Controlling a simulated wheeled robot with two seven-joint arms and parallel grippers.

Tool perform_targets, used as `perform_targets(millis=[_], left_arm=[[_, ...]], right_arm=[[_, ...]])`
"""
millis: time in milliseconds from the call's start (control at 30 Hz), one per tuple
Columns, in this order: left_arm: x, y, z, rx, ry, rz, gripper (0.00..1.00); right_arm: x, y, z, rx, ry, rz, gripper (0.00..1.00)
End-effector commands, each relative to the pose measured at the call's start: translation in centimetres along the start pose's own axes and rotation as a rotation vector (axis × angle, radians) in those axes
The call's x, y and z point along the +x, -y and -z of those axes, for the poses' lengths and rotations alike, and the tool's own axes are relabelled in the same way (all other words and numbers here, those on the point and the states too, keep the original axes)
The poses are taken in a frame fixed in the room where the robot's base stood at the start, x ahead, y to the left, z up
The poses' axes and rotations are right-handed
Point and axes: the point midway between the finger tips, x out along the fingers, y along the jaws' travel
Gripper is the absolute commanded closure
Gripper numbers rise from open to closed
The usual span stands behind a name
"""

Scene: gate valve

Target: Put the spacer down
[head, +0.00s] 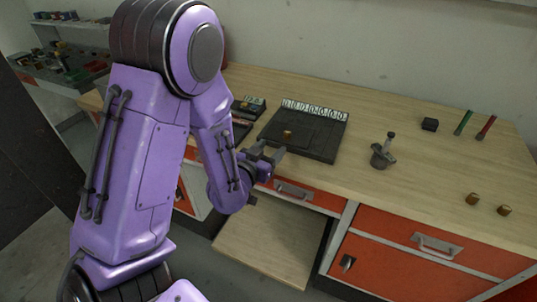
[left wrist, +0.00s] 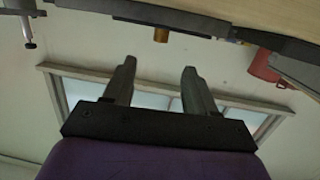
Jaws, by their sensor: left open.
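A small brass-brown spacer (head: 288,134) stands on the dark board (head: 322,154) on the workbench. It also shows in the left wrist view (left wrist: 161,35), beyond the fingertips and not between them. My left gripper (head: 267,154) is at the board's front left edge, a little short of this spacer. Its two fingers are apart and empty, as the left wrist view shows (left wrist: 158,75). Two similar brown pieces (head: 472,198) (head: 504,210) stand at the bench's right front. My right gripper is not in view.
A grey metal valve-like fitting (head: 382,157) stands right of the board. A black block (head: 430,125), a green tool (head: 463,123) and a red tool (head: 486,128) lie at the back right. White-marked tiles (head: 314,109) line the board's back. The bench middle is clear.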

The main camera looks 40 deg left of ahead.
Motion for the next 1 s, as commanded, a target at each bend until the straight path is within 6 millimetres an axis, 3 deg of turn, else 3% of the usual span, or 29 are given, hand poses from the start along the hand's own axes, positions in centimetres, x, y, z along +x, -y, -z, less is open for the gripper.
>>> perform_targets(millis=[200, 267, 367, 433, 500, 600, 700, 800, 1000], left_arm=[[-0.7, 0.0, -0.1, -0.001, 0.004, 0.001, 0.44], [-0.9, -0.1, -1.6, -0.008, 0.041, 0.007, 0.44], [-2.1, -0.3, -7.8, -0.044, 0.203, 0.041, 0.44], [-4.6, -0.4, -14.4, -0.084, 0.382, 0.092, 0.44], [-8.6, -0.4, -21.0, -0.13, 0.574, 0.165, 0.44], [-15.0, -0.3, -28.1, -0.179, 0.803, 0.276, 0.44], [-20.3, -0.2, -32.0, -0.207, 0.954, 0.366, 0.44], [-22.9, -0.1, -33.5, -0.22, 1.023, 0.415, 0.44], [-23.3, -0.1, -33.8, -0.223, 1.034, 0.424, 0.44]], right_arm=[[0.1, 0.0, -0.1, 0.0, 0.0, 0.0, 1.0], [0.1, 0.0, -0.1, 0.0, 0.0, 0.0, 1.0], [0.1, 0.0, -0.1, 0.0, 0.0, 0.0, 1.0], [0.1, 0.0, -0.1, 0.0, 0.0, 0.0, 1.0], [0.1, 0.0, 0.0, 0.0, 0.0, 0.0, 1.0], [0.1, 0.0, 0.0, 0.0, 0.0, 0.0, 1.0], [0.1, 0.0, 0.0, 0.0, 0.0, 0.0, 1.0], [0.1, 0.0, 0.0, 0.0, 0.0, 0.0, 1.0], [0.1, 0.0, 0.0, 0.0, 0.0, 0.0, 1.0]])
